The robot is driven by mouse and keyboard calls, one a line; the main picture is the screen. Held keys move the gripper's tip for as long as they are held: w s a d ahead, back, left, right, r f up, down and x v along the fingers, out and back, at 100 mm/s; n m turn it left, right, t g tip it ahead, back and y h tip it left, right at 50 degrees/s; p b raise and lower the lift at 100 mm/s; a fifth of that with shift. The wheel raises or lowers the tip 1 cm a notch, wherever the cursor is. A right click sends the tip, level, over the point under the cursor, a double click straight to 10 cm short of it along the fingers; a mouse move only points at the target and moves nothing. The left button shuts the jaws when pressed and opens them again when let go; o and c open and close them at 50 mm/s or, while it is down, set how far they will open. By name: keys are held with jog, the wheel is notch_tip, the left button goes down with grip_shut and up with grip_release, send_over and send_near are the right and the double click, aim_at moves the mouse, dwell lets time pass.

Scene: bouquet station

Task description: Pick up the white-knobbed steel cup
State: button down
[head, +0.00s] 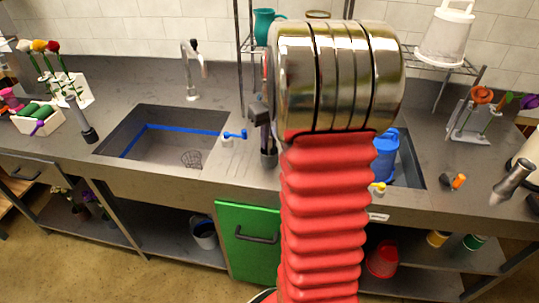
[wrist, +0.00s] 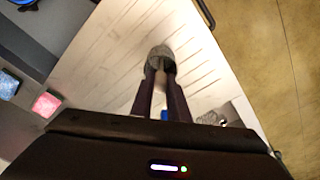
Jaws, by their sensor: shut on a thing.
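The steel cup (head: 268,157) shows in the head view as a small dark grey cup on the ribbed drainboard, right of the sink basin. My gripper (head: 265,132) points down at it, partly hidden behind my arm. In the wrist view my gripper (wrist: 159,72) has its two dark fingers close together, shut on the cup, whose grey rounded end (wrist: 160,52) shows at the fingertips. Its white knob is not clear to see. I cannot tell whether the cup touches the board.
A sink basin (head: 150,138) lies left, with a faucet (head: 194,68) behind it. A blue pitcher (head: 386,155) stands right of my arm. A wire rack (head: 440,66) stands at the back.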

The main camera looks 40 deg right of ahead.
jog(key=shift+r, duration=0.15)
notch_tip(320, 180, up, 10)
jog(key=shift+f, duration=0.1)
dwell(0.5)
dwell(0.5)
